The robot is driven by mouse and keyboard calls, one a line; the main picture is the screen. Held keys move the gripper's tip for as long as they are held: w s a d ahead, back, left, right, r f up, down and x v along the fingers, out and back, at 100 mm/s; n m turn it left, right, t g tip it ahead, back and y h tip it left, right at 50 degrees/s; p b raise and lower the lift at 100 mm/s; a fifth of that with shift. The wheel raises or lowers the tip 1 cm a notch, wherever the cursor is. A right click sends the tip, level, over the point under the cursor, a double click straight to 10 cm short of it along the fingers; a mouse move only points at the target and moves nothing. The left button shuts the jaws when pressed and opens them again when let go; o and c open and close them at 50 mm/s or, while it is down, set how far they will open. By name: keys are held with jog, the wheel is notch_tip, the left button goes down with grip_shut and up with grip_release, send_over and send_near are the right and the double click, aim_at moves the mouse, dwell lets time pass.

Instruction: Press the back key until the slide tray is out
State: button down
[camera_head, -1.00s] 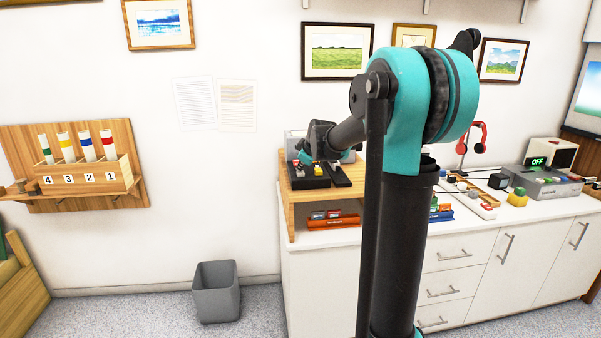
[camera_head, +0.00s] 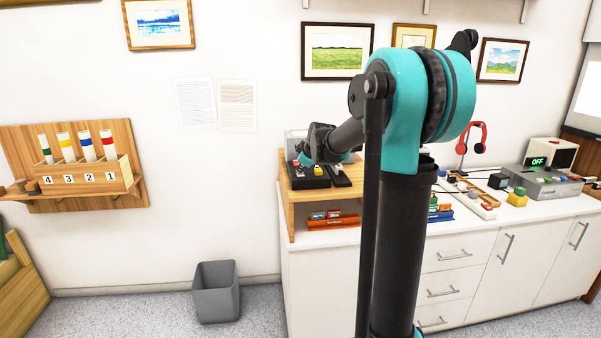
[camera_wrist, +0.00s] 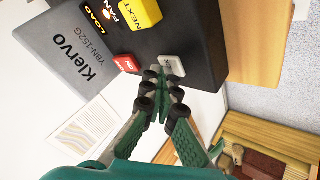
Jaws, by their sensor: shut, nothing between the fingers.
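The slide projector, marked "Klervo YBN-152G" (camera_wrist: 85,55), fills the upper left of the wrist view. It has a yellow NEXT key (camera_wrist: 140,12), a small red key (camera_wrist: 126,63) and a pale grey key (camera_wrist: 174,63) whose label is hidden, so I cannot tell if it is the back key. My gripper (camera_wrist: 166,80) is shut and empty, its fingertips at the pale key; I cannot tell if they touch it. In the head view the black unit (camera_head: 306,182) sits on a wooden stand, with my gripper over it, mostly hidden. I cannot make out the slide tray.
The wooden stand (camera_head: 291,210) is on a white counter (camera_head: 330,265). An orange tray (camera_head: 333,222) of small items lies beneath it. A screen (camera_head: 587,100) at far right is blank white. A grey bin (camera_head: 216,290) stands on the floor.

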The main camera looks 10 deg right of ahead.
aim_at(301, 175)
jog(key=shift+r, duration=3.8)
jog(key=s+d+f+m+g, duration=0.1)
jog(key=s+f+m, duration=0.2)
jog(key=s+f, duration=0.6)
jog(key=s+d+f+m+g+h, duration=0.1)
jog(key=s+f+m, duration=0.3)
jog(key=s+f, duration=0.5)
jog(key=s+d+f+m+g+h, duration=0.1)
jog(key=s+f+m, duration=0.3)
jog(key=s+f, duration=0.6)
jog(key=s+d+g, duration=0.1)
jog(key=s, duration=1.2)
jog(key=shift+g, duration=0.4)
jog(key=shift+w, duration=0.1)
